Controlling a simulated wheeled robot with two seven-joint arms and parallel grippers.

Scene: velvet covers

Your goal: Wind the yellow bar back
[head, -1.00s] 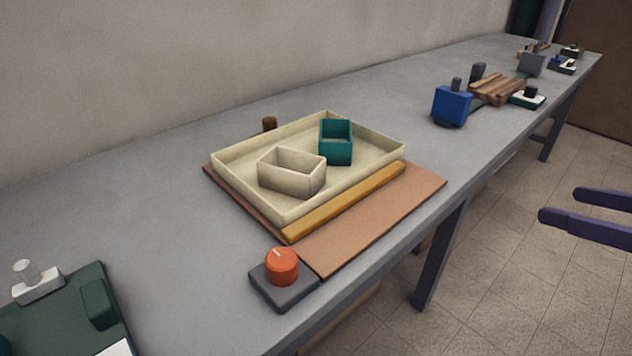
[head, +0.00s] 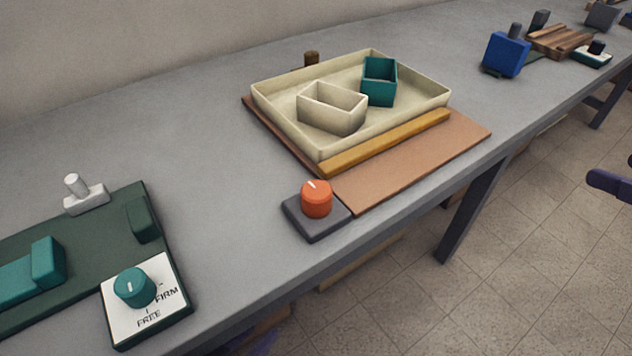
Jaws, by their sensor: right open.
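The yellow bar (head: 388,143) lies along the near side of the cream tray (head: 287,121), on a brown board (head: 415,164). The tray holds a cream box (head: 333,107) and a teal box (head: 379,81). An orange knob (head: 316,199) with a pale pointer line sits on a grey block (head: 317,222) at the board's near left corner. My right gripper (head: 612,183) shows only partly at the right edge, over the floor, open and apart from everything. My left gripper is not in view.
At lower left a green board (head: 82,231) carries a teal knob (head: 133,286) on a plate marked FIRM and FREE, and a grey-white post (head: 85,194). A brown peg (head: 311,58) stands behind the tray. A blue block (head: 506,54) stands farther right. The grey table (head: 210,150) is clear between them.

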